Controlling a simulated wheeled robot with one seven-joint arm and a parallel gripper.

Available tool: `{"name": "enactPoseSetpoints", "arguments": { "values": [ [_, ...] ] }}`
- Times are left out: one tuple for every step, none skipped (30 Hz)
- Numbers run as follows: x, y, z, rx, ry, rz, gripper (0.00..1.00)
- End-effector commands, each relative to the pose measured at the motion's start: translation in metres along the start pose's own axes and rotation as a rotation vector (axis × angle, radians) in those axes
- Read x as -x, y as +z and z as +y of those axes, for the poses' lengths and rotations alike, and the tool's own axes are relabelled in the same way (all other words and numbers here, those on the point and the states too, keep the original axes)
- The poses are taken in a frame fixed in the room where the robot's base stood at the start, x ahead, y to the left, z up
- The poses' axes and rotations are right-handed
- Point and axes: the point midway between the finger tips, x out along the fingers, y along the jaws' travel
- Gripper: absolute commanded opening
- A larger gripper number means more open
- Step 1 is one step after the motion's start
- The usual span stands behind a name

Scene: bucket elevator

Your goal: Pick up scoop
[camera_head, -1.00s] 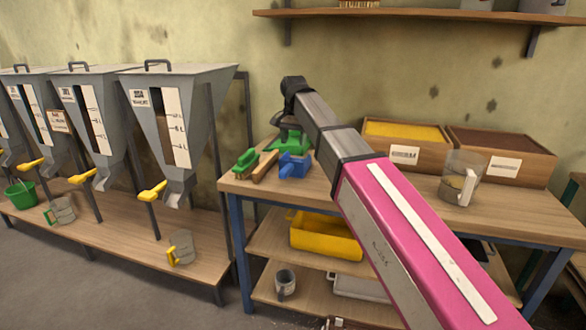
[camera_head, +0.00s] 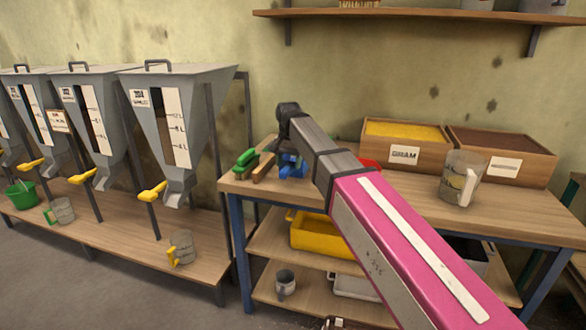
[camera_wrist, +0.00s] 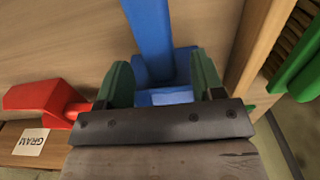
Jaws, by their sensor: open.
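A blue scoop (camera_head: 292,168) lies on the wooden worktable, near its left end. In the wrist view the blue scoop (camera_wrist: 150,35) runs up between the fingers. My gripper (camera_wrist: 162,78) is open, with one green finger on each side of the blue scoop. I cannot tell whether the fingers touch it. A red scoop (camera_wrist: 45,100) lies to the left in the wrist view. In the head view the red scoop (camera_head: 371,163) shows only partly behind my arm. My gripper is mostly hidden in the head view by my arm.
Green-topped brush (camera_head: 245,160) and a wooden-handled item (camera_head: 264,167) lie close left of the blue scoop. A yellow-filled box (camera_head: 403,144), a brown-filled box (camera_head: 500,155) and a clear jug (camera_head: 461,178) stand right on the table (camera_head: 510,212). Grey hoppers (camera_head: 178,100) stand left.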

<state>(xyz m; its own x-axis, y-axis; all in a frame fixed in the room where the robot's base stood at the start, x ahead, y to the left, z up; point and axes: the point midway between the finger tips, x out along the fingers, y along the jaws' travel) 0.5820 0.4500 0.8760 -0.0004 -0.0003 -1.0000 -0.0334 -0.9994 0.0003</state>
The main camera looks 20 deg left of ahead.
Motion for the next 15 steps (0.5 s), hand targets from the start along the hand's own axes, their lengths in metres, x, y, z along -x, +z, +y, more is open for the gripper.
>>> {"name": "enactPoseSetpoints", "arguments": {
  "values": [
    [-0.008, 0.003, 0.0, 0.0, 0.001, -0.001, 0.62],
    [-0.012, 0.002, 0.0, 0.0, 0.0, -0.001, 0.62],
    [-0.018, 0.002, 0.0, 0.0, 0.0, -0.001, 0.62],
    [-0.021, 0.002, 0.0, 0.0, 0.001, -0.001, 0.62],
    [-0.024, 0.002, 0.0, 0.0, 0.001, -0.001, 0.62],
    [-0.026, 0.002, 0.0, 0.0, 0.0, 0.0, 0.62],
    [-0.027, 0.002, 0.0, 0.0, 0.0, 0.0, 0.62],
    [-0.028, 0.001, 0.0, -0.001, 0.0, 0.0, 0.62],
    [-0.028, 0.001, -0.001, -0.001, 0.0, 0.0, 0.62],
    [-0.028, 0.001, -0.001, -0.001, 0.0, 0.001, 0.62],
    [-0.028, 0.001, -0.001, -0.001, -0.001, 0.001, 0.62],
    [-0.028, 0.001, -0.001, -0.001, 0.0, 0.001, 0.62],
    [-0.028, 0.001, -0.001, -0.001, 0.0, 0.001, 0.62],
    [-0.028, 0.001, -0.001, -0.001, 0.0, 0.001, 0.55],
    [-0.028, 0.001, -0.001, -0.001, 0.0, 0.001, 0.42]
  ]
}}
